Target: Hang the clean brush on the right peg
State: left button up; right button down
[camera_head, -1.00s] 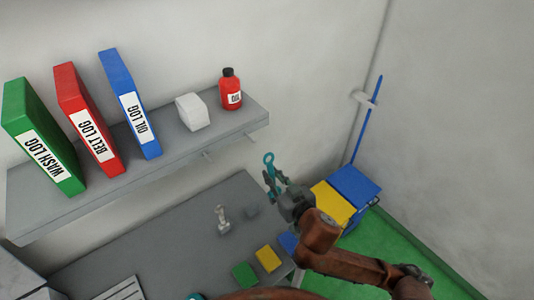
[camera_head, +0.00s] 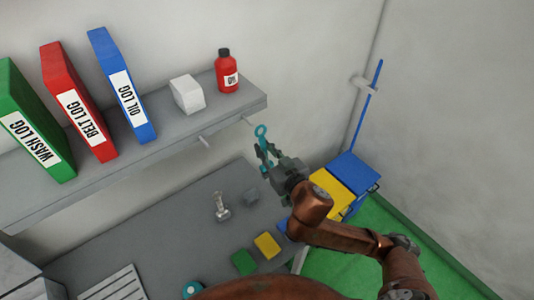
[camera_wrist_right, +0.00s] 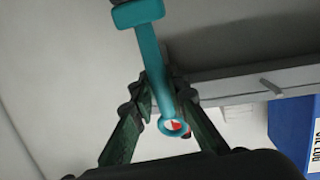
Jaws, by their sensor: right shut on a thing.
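The right peg (camera_head: 248,121) sticks out below the shelf's right end, just left of the ring. The ring looks apart from it, though depth is hard to judge. The left peg (camera_head: 204,141) is bare. One peg (camera_wrist_right: 272,87) shows in the wrist view. My left gripper is out of view.
The shelf (camera_head: 140,160) carries binders, a white box (camera_head: 187,95) and a red bottle (camera_head: 227,72). Below, the grey bench holds a metal fitting (camera_head: 221,206), green and yellow pads and a round teal item (camera_head: 193,289). Blue and yellow bins (camera_head: 354,172) stand right.

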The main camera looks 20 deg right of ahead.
jog(key=a+b+x, duration=0.1)
jog(key=x, duration=0.5)
jog(key=shift+w, duration=0.25)
dwell(0.5)
jog(key=shift+a, duration=0.1)
dwell(0.4)
